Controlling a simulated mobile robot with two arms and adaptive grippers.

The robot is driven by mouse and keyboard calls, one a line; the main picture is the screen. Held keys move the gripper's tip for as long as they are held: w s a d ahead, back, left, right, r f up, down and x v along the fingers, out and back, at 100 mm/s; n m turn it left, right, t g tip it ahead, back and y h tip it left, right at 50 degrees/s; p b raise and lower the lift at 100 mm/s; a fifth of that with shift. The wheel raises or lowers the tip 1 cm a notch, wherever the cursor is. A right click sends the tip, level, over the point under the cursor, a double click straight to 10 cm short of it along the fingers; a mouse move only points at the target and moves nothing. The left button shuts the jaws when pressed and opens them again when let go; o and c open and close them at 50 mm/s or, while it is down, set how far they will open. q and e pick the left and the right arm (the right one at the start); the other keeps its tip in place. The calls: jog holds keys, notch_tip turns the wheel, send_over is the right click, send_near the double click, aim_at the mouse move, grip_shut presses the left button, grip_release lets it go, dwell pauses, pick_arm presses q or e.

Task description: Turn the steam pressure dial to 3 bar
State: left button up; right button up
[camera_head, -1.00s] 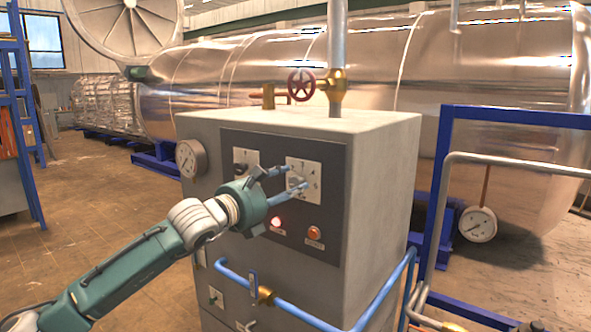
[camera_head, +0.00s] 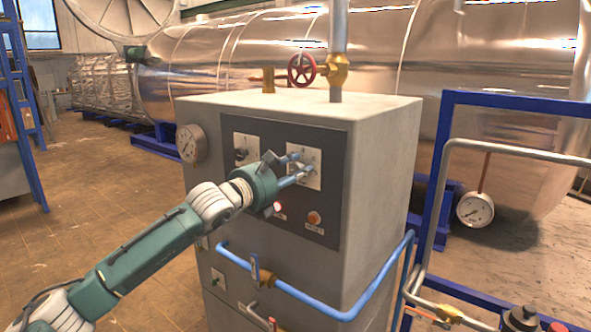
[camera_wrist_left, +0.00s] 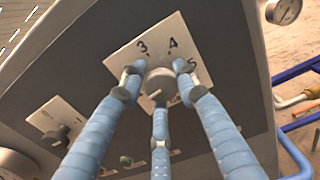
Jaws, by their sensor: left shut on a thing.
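The steam pressure dial is a grey round knob (camera_wrist_left: 158,84) on a white square plate (camera_wrist_left: 121,62) marked 3, 4 and 5 in the left wrist view; other marks are hidden by the fingers. In the head view the plate (camera_head: 315,156) is at the upper right of the dark panel. My left gripper (camera_head: 302,168) reaches it from the left. Its three blue fingers (camera_wrist_left: 158,92) are closed around the knob, two on the upper side and one below. I cannot tell which number the knob points to. My right gripper is not in view.
A second knob (camera_head: 240,153) is left of the dial. Below are a lit red lamp (camera_head: 279,207) and an orange button (camera_head: 314,218). A gauge (camera_head: 191,143) is on the cabinet's side. A blue pipe (camera_head: 300,295) runs across the cabinet's lower front.

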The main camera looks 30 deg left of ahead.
pick_arm(q)
jog(key=shift+b, duration=0.65)
jog(key=m+b, duration=0.3)
jog(key=b, duration=0.3)
jog(key=shift+m, duration=0.4)
jog(key=m+b, duration=0.1)
jog(key=m, duration=0.1)
jog(key=shift+r+m+b, duration=0.15)
jog(key=shift+m+b, duration=0.15)
jog(key=shift+m, duration=0.1)
jog(key=m+b, duration=0.1)
jog(key=m, duration=0.2)
jog(key=shift+d+m, duration=0.1)
jog(key=shift+m, duration=0.2)
jog(key=m+b, duration=0.1)
jog(key=m, duration=0.1)
jog(key=shift+m, duration=0.4)
jog(key=m, duration=0.4)
jog(key=shift+d+b, duration=0.1)
jog(key=shift+b, duration=0.2)
jog(key=shift+f+m, duration=0.35)
jog(key=shift+m, duration=0.95)
jog(key=shift+d+f, duration=0.1)
jog(key=shift+f, duration=0.1)
